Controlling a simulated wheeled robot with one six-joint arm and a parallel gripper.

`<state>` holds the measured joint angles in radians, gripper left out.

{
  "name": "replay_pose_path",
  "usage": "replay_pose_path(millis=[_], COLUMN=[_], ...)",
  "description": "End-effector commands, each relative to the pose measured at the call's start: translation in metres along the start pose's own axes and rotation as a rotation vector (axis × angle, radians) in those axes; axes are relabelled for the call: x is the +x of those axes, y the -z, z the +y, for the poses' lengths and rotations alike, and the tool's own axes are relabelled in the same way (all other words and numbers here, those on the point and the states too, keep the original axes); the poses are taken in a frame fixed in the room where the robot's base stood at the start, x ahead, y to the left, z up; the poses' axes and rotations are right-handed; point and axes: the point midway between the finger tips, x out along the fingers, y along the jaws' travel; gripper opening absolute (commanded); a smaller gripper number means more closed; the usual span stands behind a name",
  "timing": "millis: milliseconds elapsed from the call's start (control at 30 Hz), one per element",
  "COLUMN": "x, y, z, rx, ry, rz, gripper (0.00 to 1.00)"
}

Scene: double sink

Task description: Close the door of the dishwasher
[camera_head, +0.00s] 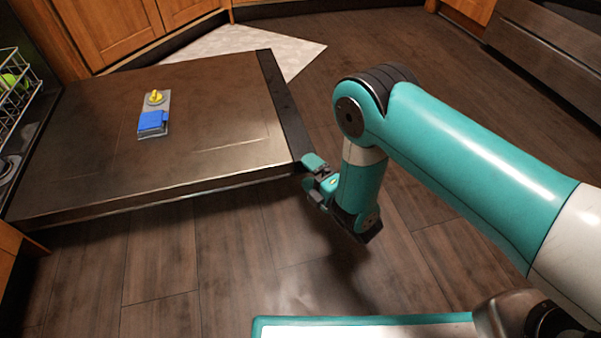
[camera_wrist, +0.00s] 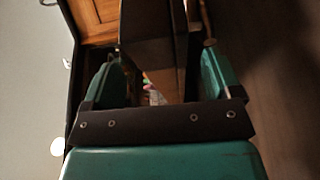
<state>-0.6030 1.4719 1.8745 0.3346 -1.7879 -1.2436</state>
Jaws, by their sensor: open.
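The dishwasher door (camera_head: 205,125) lies folded down flat, its inner face up, with a detergent dispenser (camera_head: 154,115) that has a blue lid and a yellow knob. My gripper (camera_head: 316,178) is at the door's near outer corner, at the right in the head view. In the wrist view my gripper (camera_wrist: 165,80) is open, and the dark end of the door (camera_wrist: 160,40) shows between its two teal fingers. I cannot tell whether the fingers touch the door.
A dish rack (camera_head: 15,95) with a green item stands inside the dishwasher at the far left. Wooden cabinets (camera_head: 110,30) are behind the door, and a pale mat (camera_head: 240,42) lies on the floor there. The wood floor (camera_head: 160,265) in front of the door is clear.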

Motion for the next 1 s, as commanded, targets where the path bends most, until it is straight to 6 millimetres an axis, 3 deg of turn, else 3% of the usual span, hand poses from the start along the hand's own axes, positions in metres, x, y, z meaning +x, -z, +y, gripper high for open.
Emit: replay_pose_path(millis=[100,233,633,900,933,1000], x=[0.021,0.036,0.043,0.043,0.043,0.043], y=[0.001,0.001,0.0,0.0,0.0,0.0], z=[-0.004,-0.003,0.0,0.0,0.0,0.001], rx=[-0.001,-0.001,0.001,0.0,0.0,0.0], ry=[-0.003,-0.001,0.001,0.001,0.001,0.001], rz=[0.002,0.002,-0.001,-0.001,-0.001,-0.001], gripper=[0.84,0.84,0.84,0.22,0.16,0.16])
